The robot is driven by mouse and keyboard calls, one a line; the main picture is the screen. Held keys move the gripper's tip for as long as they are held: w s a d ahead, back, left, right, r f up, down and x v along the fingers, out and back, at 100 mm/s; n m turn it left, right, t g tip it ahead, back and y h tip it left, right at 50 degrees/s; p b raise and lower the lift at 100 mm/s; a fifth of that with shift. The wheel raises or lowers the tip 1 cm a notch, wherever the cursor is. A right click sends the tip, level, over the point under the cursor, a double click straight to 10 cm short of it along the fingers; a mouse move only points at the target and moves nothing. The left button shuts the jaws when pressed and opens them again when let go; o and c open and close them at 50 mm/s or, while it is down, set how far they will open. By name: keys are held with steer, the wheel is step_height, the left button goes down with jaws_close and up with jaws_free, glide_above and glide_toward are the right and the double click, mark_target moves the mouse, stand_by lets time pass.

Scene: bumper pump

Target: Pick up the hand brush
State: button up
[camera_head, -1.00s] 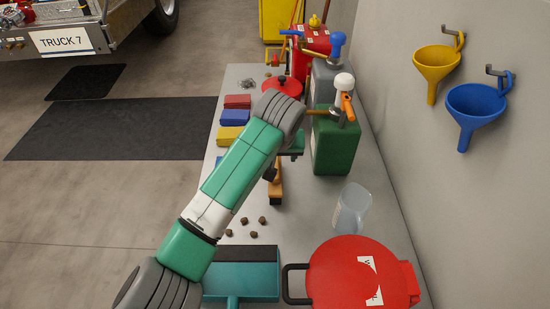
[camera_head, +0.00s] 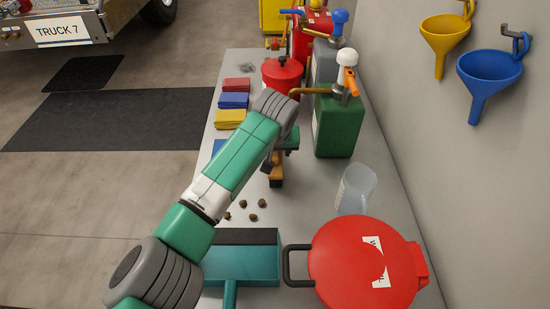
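The hand brush (camera_head: 276,171) lies on the grey bench, seen as a tan wooden piece with a dark end. My arm and wrist cover part of it. My gripper (camera_head: 284,150) is at the end of the green and grey arm, over or right beside the brush's far part. The fingers are mostly hidden behind the wrist, so I cannot tell whether they are open or touching the brush.
On the bench (camera_head: 310,206) are crumbs (camera_head: 253,204), a teal dustpan (camera_head: 245,263), a red lidded container (camera_head: 360,262), a clear jug (camera_head: 356,190), a green pump can (camera_head: 338,125) and folded cloths (camera_head: 231,118). Funnels (camera_head: 490,80) hang on the right wall.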

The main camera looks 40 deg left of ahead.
steer(key=c, duration=1)
steer(key=shift+r+p, duration=0.4)
steer(key=shift+r, duration=0.1)
step_height(320, 180, up, 3)
steer(key=shift+r+p, duration=0.15)
steer(key=shift+p, duration=0.9)
steer(key=s+d+p, duration=0.1)
steer(key=s+d, duration=0.2)
steer(key=s, duration=0.1)
steer(key=s+d+p, duration=0.2)
steer(key=s+d, duration=0.1)
steer(key=s, duration=0.1)
steer(key=s+d+p, duration=0.2)
steer(key=s+d, duration=0.2)
steer(key=shift+s+r, duration=0.3)
steer(key=shift+r, duration=0.05)
steer(key=a+m+h+p, duration=0.1)
steer(key=a+m+h, duration=0.1)
steer(key=m, duration=0.4)
steer(key=w+a+r+m+h+p, duration=0.1)
steer(key=a+m+h+p, duration=0.1)
steer(key=a+m, duration=0.2)
steer(key=a+r+m+h+p, duration=0.1)
steer(key=a+m, duration=0.3)
steer(key=m, duration=0.4)
steer(key=shift+w+h+p, duration=0.3)
steer(key=shift+w+h, duration=0.1)
steer(key=shift+h, duration=0.4)
